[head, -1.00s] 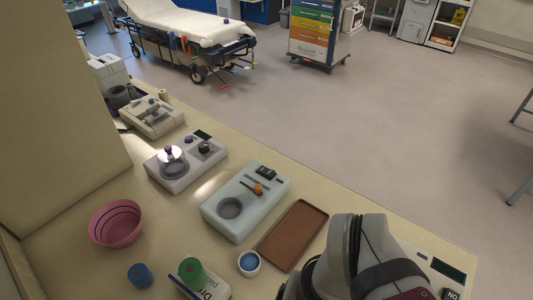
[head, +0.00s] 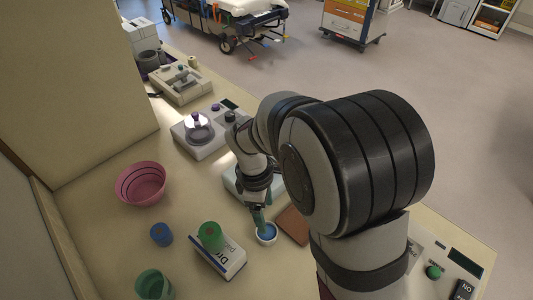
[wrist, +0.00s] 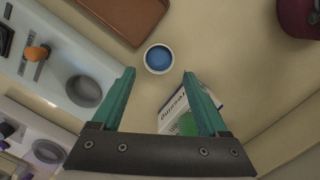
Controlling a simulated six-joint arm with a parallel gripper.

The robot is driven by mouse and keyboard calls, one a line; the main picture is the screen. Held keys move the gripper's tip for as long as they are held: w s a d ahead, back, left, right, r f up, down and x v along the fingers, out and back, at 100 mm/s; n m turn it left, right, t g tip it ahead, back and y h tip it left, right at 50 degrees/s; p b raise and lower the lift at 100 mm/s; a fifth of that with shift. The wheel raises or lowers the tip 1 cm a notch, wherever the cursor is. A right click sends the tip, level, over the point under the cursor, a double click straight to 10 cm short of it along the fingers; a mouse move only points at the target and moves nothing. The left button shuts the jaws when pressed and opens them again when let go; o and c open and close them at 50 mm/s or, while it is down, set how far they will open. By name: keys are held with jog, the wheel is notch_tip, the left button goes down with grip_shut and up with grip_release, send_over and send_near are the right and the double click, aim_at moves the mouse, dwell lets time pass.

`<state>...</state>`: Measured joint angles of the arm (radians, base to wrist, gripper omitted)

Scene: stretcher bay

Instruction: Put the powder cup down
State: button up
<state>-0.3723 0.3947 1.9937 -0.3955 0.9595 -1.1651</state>
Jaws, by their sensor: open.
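The powder cup, a small white round cup with blue inside (head: 267,233), stands upright on the beige counter between the brown tray and the white box. In the wrist view the cup (wrist: 159,59) lies just beyond the fingertips, centred between them. My gripper (wrist: 158,72) has its two teal fingers wide apart with nothing between them. In the head view my gripper (head: 259,217) points down close to the cup's far rim, and part of it is hidden by my arm. I cannot tell whether a finger touches the cup.
The brown tray (head: 292,225) and a pale device with a round well (wrist: 60,80) are close by. A white box (head: 226,259) bears a green cylinder (head: 211,236). A blue cylinder (head: 161,234), green cup (head: 153,284) and pink bowl (head: 141,183) stand left.

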aim_at(269, 237)
jog(key=f, duration=1)
jog(key=shift+d+f, duration=0.25)
jog(key=shift+f, duration=0.15)
jog(key=c, duration=1.1)
jog(key=shift+r, duration=0.15)
